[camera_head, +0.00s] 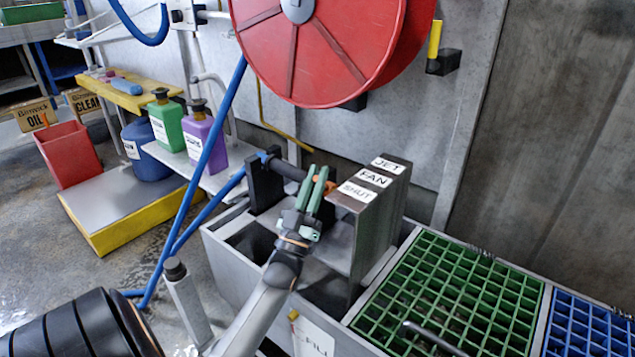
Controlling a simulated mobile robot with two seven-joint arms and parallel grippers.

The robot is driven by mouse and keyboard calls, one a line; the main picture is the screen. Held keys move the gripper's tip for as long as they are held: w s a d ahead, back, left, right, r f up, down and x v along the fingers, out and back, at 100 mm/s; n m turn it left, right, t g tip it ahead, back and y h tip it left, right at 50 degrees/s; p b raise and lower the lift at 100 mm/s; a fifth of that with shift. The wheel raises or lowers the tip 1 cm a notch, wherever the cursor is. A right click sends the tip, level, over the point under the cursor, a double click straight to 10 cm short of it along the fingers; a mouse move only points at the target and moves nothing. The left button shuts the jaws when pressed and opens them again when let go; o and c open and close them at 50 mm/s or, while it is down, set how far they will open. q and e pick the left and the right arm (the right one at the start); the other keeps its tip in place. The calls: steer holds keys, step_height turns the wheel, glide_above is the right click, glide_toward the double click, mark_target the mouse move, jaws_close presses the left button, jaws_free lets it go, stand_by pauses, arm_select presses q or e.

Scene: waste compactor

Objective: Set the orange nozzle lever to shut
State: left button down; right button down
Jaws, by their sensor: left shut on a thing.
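The orange nozzle lever (331,185) shows only as a small orange patch beside the tips of my left gripper (319,179). Most of the lever is hidden by the green fingers. My left gripper is shut on the lever. A dark metal plate (375,225) stands right of the fingers, with labels JET (388,165), FAN (375,178) and SHUT (357,192) along its top. The patch is close to the plate's left edge, near SHUT and FAN; I cannot tell exactly which label it lines up with. The dark nozzle (288,170) sits left of the fingers. My right gripper is not in view.
A blue hose (213,135) runs down past the nozzle from near the red reel (320,45). A black holder (264,186) supports the nozzle. Green grating (440,290) and blue grating (590,330) lie to the right. Bottles stand on a shelf (215,180) at the left.

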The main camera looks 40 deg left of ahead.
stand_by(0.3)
arm_select(q)
steer(key=c, duration=0.8)
jaws_free()
steer(key=p+v, duration=0.1)
steer(key=v, duration=0.6)
steer(key=shift+s+d+f, duration=0.1)
steer(key=shift+s+f, duration=0.05)
steer(key=shift+f, duration=0.05)
steer(key=shift+r, duration=0.1)
